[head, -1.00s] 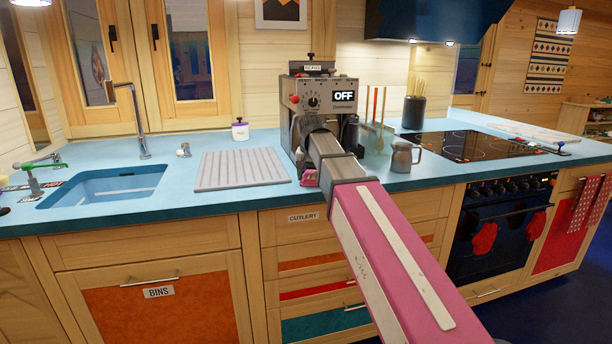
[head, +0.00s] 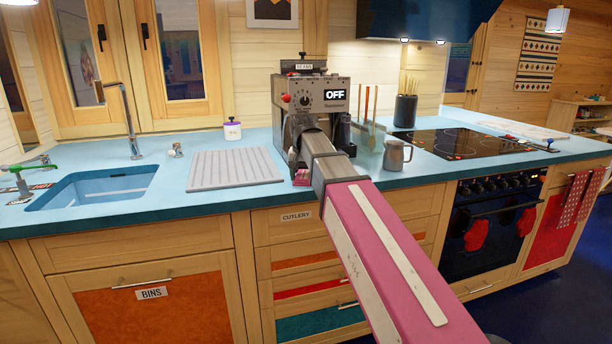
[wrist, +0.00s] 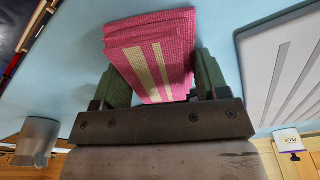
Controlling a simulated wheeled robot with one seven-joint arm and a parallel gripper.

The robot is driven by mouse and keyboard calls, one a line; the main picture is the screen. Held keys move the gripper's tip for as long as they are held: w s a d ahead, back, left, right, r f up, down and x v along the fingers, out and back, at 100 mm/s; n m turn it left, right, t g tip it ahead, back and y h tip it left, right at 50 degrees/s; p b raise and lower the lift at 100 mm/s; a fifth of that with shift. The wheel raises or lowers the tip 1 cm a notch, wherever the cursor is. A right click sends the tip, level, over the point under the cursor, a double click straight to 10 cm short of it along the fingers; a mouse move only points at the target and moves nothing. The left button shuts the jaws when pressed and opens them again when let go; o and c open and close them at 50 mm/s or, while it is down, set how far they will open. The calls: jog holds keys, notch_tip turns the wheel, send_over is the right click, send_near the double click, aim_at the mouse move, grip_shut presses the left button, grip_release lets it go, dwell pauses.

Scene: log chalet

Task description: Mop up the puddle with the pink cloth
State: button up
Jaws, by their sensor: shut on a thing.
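The pink cloth (wrist: 160,40) is a folded, ribbed pad with pale yellow stripes. In the wrist view it sits between the two green fingers of my gripper (wrist: 163,82), which is shut on it over the blue worktop. In the head view a bit of the cloth (head: 302,179) shows near the worktop's front edge, in front of the coffee machine; my arm hides most of the gripper there. Whether the cloth touches the worktop is hard to tell. I cannot make out the puddle in either view.
The grey coffee machine (head: 318,95) stands behind my gripper. A ridged grey mat (head: 235,170) lies to the left, beyond it the sink (head: 95,187). A metal jug (head: 396,155) stands to the right, before the hob (head: 460,143). A white pot (head: 232,130) stands behind the mat.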

jog(key=shift+a, duration=0.2)
jog(key=shift+r, duration=3.45)
